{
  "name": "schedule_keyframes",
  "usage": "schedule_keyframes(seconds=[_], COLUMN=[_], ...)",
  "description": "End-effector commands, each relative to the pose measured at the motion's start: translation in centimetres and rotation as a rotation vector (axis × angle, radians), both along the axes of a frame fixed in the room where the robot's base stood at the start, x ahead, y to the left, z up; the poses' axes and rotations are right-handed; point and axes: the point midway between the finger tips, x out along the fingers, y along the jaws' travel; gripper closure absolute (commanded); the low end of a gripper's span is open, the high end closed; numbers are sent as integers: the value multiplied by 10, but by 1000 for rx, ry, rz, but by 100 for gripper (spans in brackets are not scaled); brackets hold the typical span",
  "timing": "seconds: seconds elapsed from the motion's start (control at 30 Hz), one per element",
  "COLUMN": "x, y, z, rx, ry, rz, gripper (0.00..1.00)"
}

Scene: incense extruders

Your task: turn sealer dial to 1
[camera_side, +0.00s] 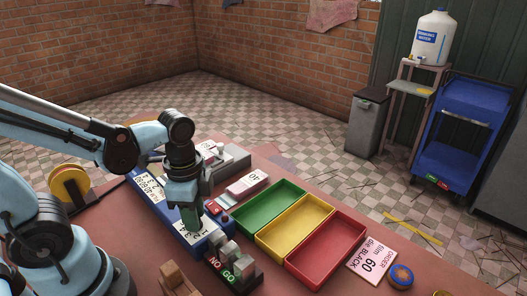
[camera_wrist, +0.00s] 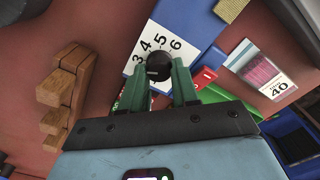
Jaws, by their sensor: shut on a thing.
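The sealer is a long blue body (camera_side: 160,208) with white number plates. In the wrist view its black dial knob (camera_wrist: 158,67) sits on a white plate where 3, 4, 5 and 6 can be read. I cannot tell which number the knob's mark points at. My gripper (camera_wrist: 160,78) has its green fingers on either side of the knob, shut on it. In the side view my gripper (camera_side: 190,216) is down over the near end of the sealer and hides the knob.
Green (camera_side: 247,228), yellow (camera_side: 262,240) and red (camera_side: 293,262) trays stand right of the sealer. A block marked NO GO (camera_side: 240,268) is close in front. A wooden stepped block (camera_wrist: 50,120) lies left of the dial. A pack marked 40 (camera_wrist: 262,75) lies right.

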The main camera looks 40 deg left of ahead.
Motion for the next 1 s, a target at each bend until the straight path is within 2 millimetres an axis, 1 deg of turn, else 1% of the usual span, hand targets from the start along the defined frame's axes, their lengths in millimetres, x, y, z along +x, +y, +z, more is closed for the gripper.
schedule_keyframes(seconds=[0.27, 1.0], x=[1, 2], y=[0, 2], z=[0, 0], rx=[-1, -3], ry=[-1, -3], rz=[227, 926], gripper=[100, 100])
